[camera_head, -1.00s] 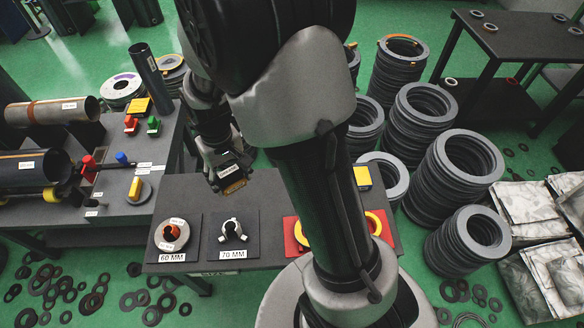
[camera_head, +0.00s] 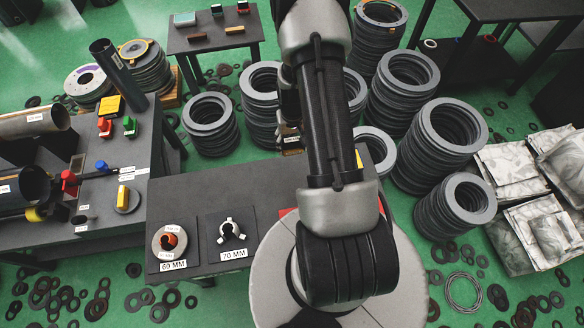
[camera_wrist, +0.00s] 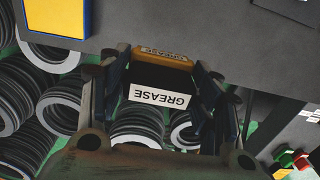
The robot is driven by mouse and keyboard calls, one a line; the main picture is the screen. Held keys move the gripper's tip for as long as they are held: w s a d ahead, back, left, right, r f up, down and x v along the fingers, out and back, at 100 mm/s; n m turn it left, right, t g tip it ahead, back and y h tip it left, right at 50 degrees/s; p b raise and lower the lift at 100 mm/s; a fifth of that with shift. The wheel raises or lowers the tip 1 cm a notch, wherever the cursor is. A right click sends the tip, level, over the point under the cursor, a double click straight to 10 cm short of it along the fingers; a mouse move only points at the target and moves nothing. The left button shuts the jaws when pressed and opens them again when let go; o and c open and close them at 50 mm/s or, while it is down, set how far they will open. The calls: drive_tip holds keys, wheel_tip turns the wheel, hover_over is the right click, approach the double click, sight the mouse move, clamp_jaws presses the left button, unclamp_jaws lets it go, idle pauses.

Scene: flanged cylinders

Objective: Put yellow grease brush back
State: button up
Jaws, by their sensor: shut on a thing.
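The grease brush (camera_wrist: 158,88) is a black block with a white GREASE label and an orange-yellow strip, seen in the wrist view. My gripper (camera_wrist: 152,85) is shut on it, one finger on each side. In the head view my gripper (camera_head: 288,140) is mostly hidden behind my arm, beyond the back edge of the dark front table (camera_head: 195,195). Only a small part of the brush's label shows there.
A small back table (camera_head: 212,40) carries several coloured blocks, with free surface between them. Stacks of grey rings (camera_head: 210,125) stand on the floor between the tables. A left bench (camera_head: 95,150) holds tubes and coloured handles. The 60 MM (camera_head: 170,242) and 70 MM (camera_head: 231,231) fixtures sit on the front table.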

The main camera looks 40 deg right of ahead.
wheel_tip(320, 180, down, 16)
drive_tip(key=b, duration=0.4)
drive_tip(key=shift+w+r, duration=0.1)
drive_tip(key=shift+r, duration=0.1)
drive_tip(key=shift+f, duration=0.15)
drive_tip(key=o, duration=1)
